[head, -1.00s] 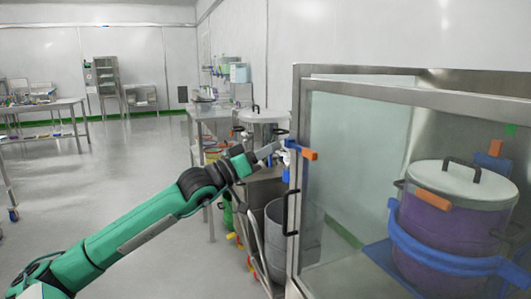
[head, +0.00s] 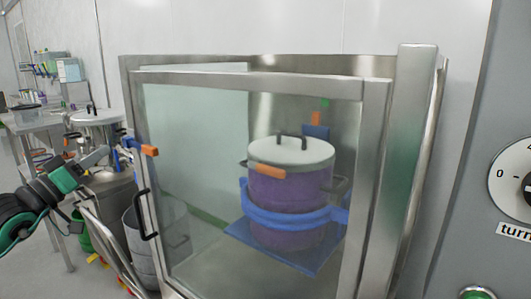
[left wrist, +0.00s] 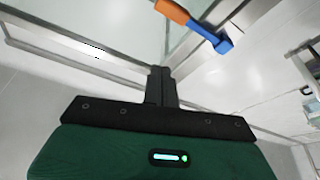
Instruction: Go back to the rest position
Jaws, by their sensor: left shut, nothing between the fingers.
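My left gripper (head: 104,154) is at the left of the head view, beside the glass-fronted cabinet. Its fingers are shut and empty; in the left wrist view its narrow dark fingers (left wrist: 162,86) are together. An orange and blue latch (head: 149,150) on the cabinet's left edge is just right of the fingertips, apart from them as far as I can tell. The latch also shows above the fingers in the left wrist view (left wrist: 193,22). My right gripper is in neither view.
The steel-framed glass cabinet (head: 376,190) fills the middle, with a black handle (head: 146,215). Inside, a purple lidded drum (head: 285,190) stands in a blue holder (head: 285,262). A dial (head: 515,180) is at the right. A grey bin (head: 140,250) and steel table (head: 40,118) stand left.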

